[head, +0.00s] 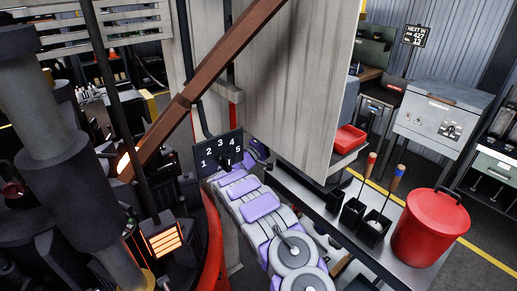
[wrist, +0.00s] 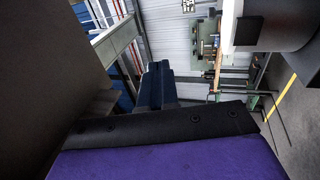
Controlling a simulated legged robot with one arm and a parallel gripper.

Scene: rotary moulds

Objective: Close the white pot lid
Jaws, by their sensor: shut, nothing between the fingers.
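I cannot make out a white pot lid in either view. In the wrist view, my gripper (wrist: 157,78) shows as narrow dark fingers, close together and with nothing held, beyond a black edge and a purple surface.
A red lidded pot (head: 432,225) stands on a metal bench (head: 372,262) at the right, beside black holders (head: 352,213) with handled tools. A tall pale panel (head: 292,85) and a brown diagonal beam (head: 225,55) block much of the middle. Dark machinery crowds the left.

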